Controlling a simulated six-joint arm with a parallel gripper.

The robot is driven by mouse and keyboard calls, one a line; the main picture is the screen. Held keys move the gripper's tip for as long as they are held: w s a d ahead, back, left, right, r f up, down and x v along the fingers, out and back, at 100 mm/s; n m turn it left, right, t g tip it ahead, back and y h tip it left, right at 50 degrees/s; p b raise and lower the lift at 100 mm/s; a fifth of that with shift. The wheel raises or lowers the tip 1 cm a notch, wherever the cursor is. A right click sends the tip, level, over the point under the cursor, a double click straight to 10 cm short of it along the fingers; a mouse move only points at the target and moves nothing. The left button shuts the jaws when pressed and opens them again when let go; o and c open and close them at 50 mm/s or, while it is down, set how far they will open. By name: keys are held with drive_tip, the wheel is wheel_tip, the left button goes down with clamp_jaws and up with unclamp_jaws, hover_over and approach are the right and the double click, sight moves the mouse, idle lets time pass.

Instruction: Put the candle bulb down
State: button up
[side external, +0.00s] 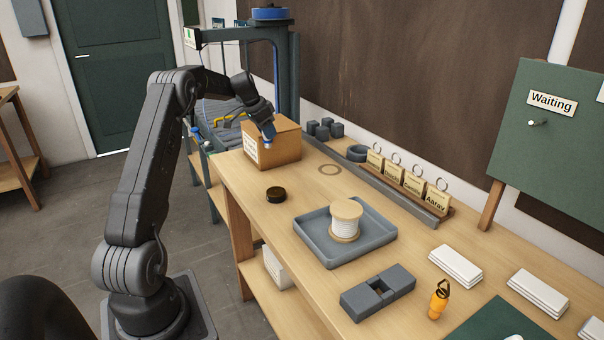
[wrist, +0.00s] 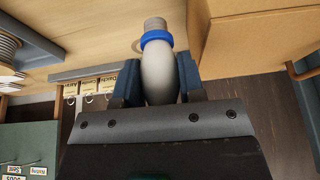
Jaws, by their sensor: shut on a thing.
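The candle bulb (wrist: 158,75) is a pale grey-white teardrop with a blue ring and a threaded cap. In the wrist view it sits between the two dark blue jaws of my gripper (wrist: 158,82), which is shut on it, with the cap pointing out past the jaws. In the side view my gripper (side external: 268,134) is up by the cardboard box (side external: 272,146), in front of or above it; I cannot tell the gap. Only a small blue and white bit of the bulb (side external: 267,146) shows there, clear of the bench top.
Name tags (side external: 405,180) stand along the back. Bench surface between box and tray is mostly clear.

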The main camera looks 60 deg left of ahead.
drive_tip(key=shift+w+d+f, duration=0.75)
drive_tip(key=shift+w+f, duration=1)
drive_tip(key=shift+f, duration=0.05)
drive_tip(key=shift+w+d+f, duration=0.75)
drive_tip(key=shift+w+f, duration=0.95)
drive_tip(key=shift+f, duration=0.15)
drive_tip(key=shift+w+d+f, duration=0.75)
drive_tip(key=shift+w+f, duration=1)
drive_tip(key=shift+f, duration=0.05)
drive_tip(key=shift+f, duration=0.15)
drive_tip(key=o, duration=0.9)
